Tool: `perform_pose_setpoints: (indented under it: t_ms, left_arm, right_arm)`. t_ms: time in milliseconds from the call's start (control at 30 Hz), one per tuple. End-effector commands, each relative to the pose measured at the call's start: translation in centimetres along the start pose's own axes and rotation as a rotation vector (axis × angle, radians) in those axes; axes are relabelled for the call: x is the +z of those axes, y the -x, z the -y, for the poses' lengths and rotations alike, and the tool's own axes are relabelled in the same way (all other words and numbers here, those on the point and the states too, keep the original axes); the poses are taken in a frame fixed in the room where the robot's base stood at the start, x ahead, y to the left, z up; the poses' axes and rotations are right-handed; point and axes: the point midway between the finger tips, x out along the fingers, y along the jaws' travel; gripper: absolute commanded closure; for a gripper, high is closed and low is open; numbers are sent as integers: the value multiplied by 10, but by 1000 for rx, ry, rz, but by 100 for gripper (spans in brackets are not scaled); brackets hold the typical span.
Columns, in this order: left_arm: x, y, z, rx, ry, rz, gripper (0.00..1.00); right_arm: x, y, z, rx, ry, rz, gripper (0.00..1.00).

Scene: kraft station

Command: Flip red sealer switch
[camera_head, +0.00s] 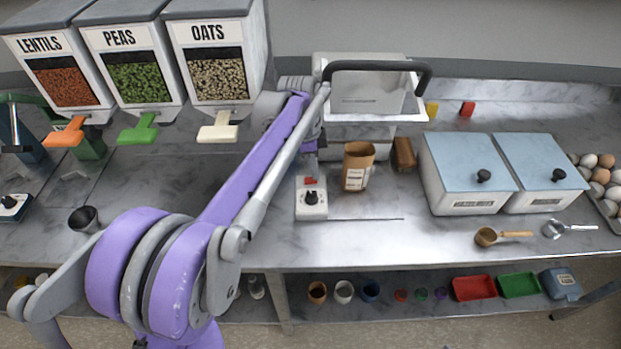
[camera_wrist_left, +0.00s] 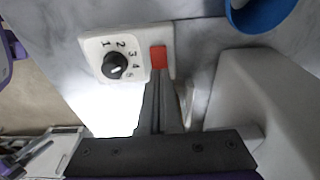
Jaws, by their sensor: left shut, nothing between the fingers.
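The red switch (camera_head: 310,181) sits on a small white control box (camera_head: 313,206) with a black dial, in front of the grey sealer (camera_head: 365,100) with its black handle. In the left wrist view the red switch (camera_wrist_left: 158,57) is beside the numbered dial (camera_wrist_left: 115,66) on the white box. My left gripper (camera_wrist_left: 161,78) is shut and empty, its fingertips right at the near edge of the red switch; I cannot tell whether they touch it. In the head view my left gripper (camera_head: 309,168) is small and partly hidden by its arm. My right gripper is not in view.
A kraft bag (camera_head: 357,168) stands right of the control box, with a brown block (camera_head: 403,154) behind it. Blue-lidded bins (camera_head: 467,175) stand further right. Lentils, peas and oats dispensers (camera_head: 208,70) stand at the left. A blue ring (camera_wrist_left: 262,12) shows in the wrist view.

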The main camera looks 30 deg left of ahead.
Motion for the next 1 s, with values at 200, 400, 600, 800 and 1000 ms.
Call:
perform_pose_setpoints:
  t_ms: [200, 400, 600, 800, 1000]
  left_arm:
    - [0, -4, 0, 0, 0, 0, 100]
    - [1, -7, 0, 0, 0, 0, 100]
    - [1, -10, 0, 0, 0, 0, 100]
    - [1, -7, 0, 0, 0, 0, 100]
    - [-1, 8, 0, -1, 0, 0, 100]
  right_arm:
    - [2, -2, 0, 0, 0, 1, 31]
    - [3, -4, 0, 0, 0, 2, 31]
    - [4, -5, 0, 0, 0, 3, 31]
    - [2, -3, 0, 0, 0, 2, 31]
    - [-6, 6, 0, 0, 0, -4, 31]
